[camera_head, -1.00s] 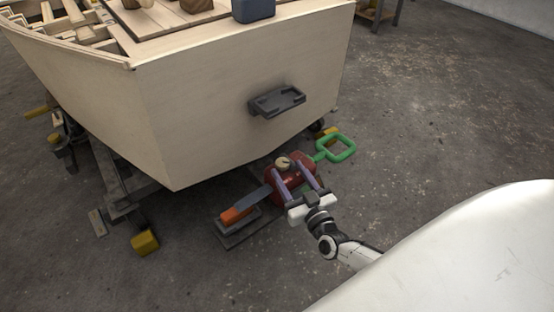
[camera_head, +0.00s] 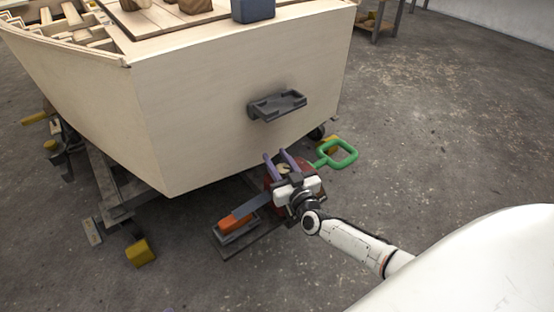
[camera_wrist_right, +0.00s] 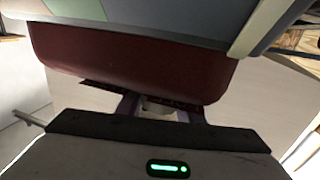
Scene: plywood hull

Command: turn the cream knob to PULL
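The cream knob (camera_head: 284,168) sits on top of a red housing (camera_head: 271,177) low on the floor by the hull's end. It is partly hidden by my right gripper (camera_head: 275,154), whose two purple fingers stand apart, one on each side of the knob. In the right wrist view the red housing (camera_wrist_right: 130,65) spans the upper middle, and a pale bit of the knob (camera_wrist_right: 158,108) shows between the fingers. I cannot tell whether the fingers touch it. The knob's pointer and any PULL mark are not readable. My left gripper is not in view.
A green loop handle (camera_head: 340,153) sticks out to the right of the housing. The plywood hull (camera_head: 220,110) with a dark bracket (camera_head: 278,105) rises behind. Floor to the right is clear.

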